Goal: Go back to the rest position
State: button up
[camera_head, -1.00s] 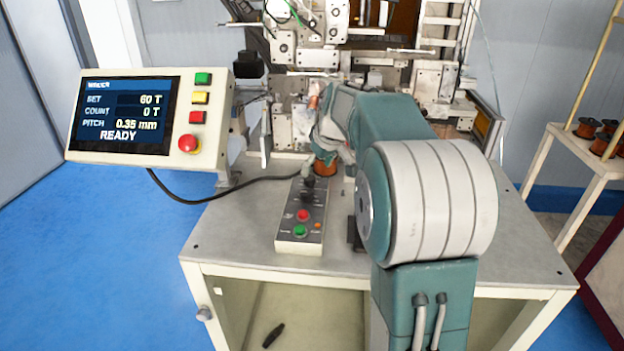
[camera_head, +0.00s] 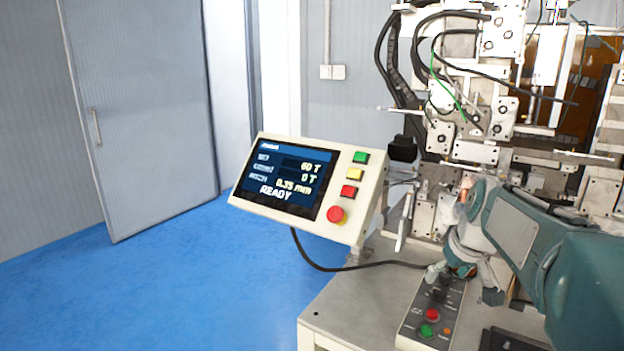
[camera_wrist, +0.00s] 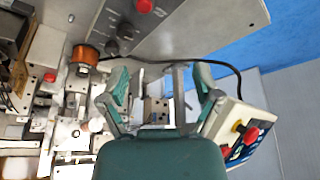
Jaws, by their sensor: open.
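My gripper (camera_wrist: 160,90) is open in the wrist view, its two green fingers spread apart with nothing between them. In the head view my gripper (camera_head: 455,262) is at the front of the coil winder (camera_head: 470,130), above the table near the button box; my arm partly hides its fingers. A copper-wound spool (camera_wrist: 85,54) sits at the machine, left of my fingers in the wrist view and apart from them. The control screen (camera_head: 290,180) reads READY, set 60 T, count 0 T.
The button box (camera_head: 430,318) with red and green buttons lies on the table (camera_head: 345,305). A black cable (camera_head: 345,267) runs from the control panel across to the table. Blue floor (camera_head: 170,280) is clear at left, before a grey door (camera_head: 140,110).

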jog(key=s+a+f, duration=0.1)
jog(key=s+a, duration=0.2)
jog(key=s, duration=0.4)
jog(key=s+a+f+m, duration=0.1)
jog(key=s+a, duration=0.3)
jog(key=s, duration=0.4)
jog(key=s+a+f+t, duration=0.1)
jog(key=s+a+f, duration=0.2)
jog(key=s, duration=0.5)
jog(key=shift+a+f+m+h, duration=0.15)
jog(key=shift+a+m+h, duration=0.15)
jog(key=shift+a, duration=0.45)
jog(key=c, duration=0.3)
jog(key=shift+d, duration=0.15)
jog(key=shift+c, duration=0.2)
